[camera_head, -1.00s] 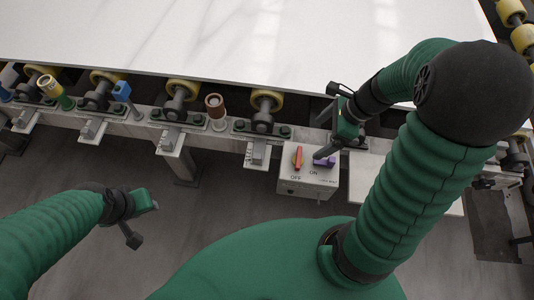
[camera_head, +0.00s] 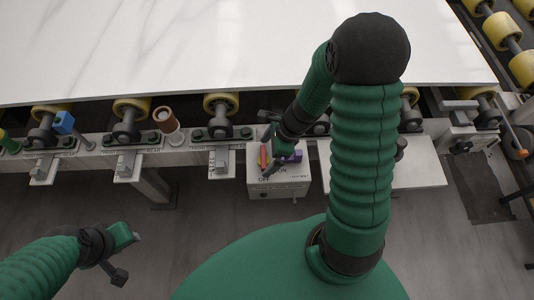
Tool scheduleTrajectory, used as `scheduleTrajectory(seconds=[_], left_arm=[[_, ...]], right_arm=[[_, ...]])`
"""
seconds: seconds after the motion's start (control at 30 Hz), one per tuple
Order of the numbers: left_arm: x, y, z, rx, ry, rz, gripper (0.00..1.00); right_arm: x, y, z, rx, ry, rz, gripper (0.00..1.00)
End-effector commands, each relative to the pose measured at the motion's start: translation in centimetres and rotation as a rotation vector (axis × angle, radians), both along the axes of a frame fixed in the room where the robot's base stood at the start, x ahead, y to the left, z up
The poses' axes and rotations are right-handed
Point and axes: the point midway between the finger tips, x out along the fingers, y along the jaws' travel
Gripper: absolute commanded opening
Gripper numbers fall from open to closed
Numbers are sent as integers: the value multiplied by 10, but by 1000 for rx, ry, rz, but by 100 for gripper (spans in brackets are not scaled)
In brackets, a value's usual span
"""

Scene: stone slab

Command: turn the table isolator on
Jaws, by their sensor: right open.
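The isolator is a white box (camera_head: 282,188) hung at the front of the slab table, with OFF and ON marked on its top. A red-orange handle (camera_head: 263,157) stands by OFF, and a purple piece (camera_head: 296,156) sits by ON. My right gripper (camera_head: 269,143) is open over the box's back part, with a dark finger beside the red-orange handle and partly over the top. I cannot tell whether it touches the handle. My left gripper (camera_head: 124,257) hangs at lower left over the floor, away from the box, holding nothing visible; its jaw opening is unclear.
A white marbled slab (camera_head: 230,45) lies on yellow rollers (camera_head: 221,103) behind the box. A brown cylinder (camera_head: 166,119) and a blue block (camera_head: 64,122) stand on the rail to the left. A pale plate (camera_head: 415,176) lies right of the box. The floor in front is clear.

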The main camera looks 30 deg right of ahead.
Motion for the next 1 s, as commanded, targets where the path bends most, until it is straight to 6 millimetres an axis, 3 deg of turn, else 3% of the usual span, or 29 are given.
scheduleTrajectory(seconds=[0.07,0.53,1.0], left_arm=[[0,0,0,0,0,0,36],[0,0,0,0,0,1,36],[0,0,0,0,0,1,36]], right_arm=[[0,3,1,-1,0,3,97],[-1,4,1,1,0,6,36],[-1,1,0,-5,2,2,36]])
